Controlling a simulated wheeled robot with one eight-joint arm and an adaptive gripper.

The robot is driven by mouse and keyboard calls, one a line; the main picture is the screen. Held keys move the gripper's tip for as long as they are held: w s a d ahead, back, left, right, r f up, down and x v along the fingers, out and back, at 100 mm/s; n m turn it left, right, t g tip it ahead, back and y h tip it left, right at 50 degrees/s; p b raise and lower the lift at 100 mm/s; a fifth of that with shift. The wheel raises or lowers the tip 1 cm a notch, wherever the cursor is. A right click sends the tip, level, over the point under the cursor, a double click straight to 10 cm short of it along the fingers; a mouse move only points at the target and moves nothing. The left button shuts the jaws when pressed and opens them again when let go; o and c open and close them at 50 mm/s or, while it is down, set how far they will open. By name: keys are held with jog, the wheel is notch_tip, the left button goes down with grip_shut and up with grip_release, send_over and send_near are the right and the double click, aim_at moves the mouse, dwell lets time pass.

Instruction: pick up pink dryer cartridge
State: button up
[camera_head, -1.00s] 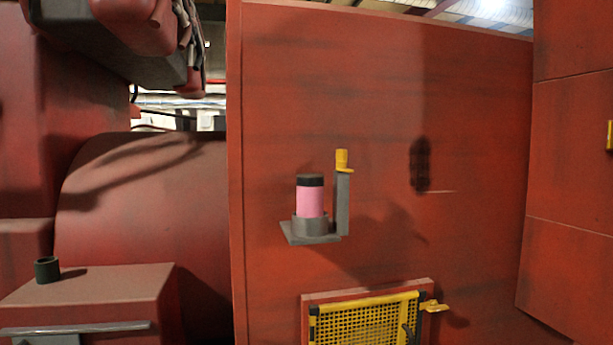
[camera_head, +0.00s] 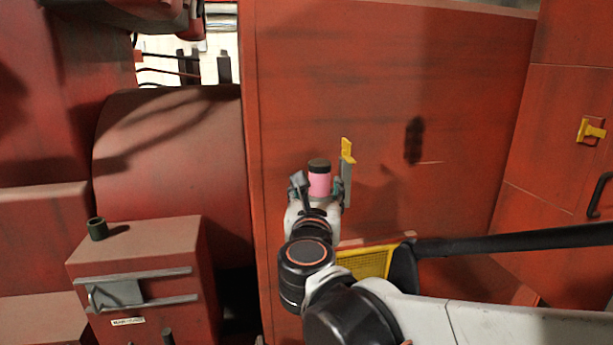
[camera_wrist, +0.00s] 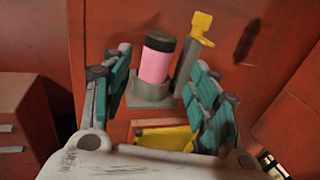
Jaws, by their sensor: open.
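In the wrist view my gripper (camera_wrist: 158,85) is open, with teal-padded fingers to the left and right of the cartridge. Neither finger visibly grips it.
A grey upright with a yellow lever (camera_head: 347,151) stands close on the cartridge's right. A yellow mesh panel (camera_head: 372,264) is below, partly hidden by my arm. A red box (camera_head: 140,270) with a dark green cup (camera_head: 97,229) is at left. A yellow latch (camera_head: 590,131) is at right.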

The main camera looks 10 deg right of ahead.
aim_at(319, 176)
jog(key=x, duration=0.7)
jog(key=shift+w+d+f, duration=0.15)
jog(key=shift+w, duration=0.15)
jog(key=shift+f+p+x, duration=0.2)
jog(key=shift+p+x, duration=0.2)
jog(key=shift+x, duration=1.05)
jog(key=shift+f+p+x, duration=0.2)
jog(key=shift+p+x, duration=0.15)
jog(key=shift+x, duration=1.15)
jog(key=c, duration=1)
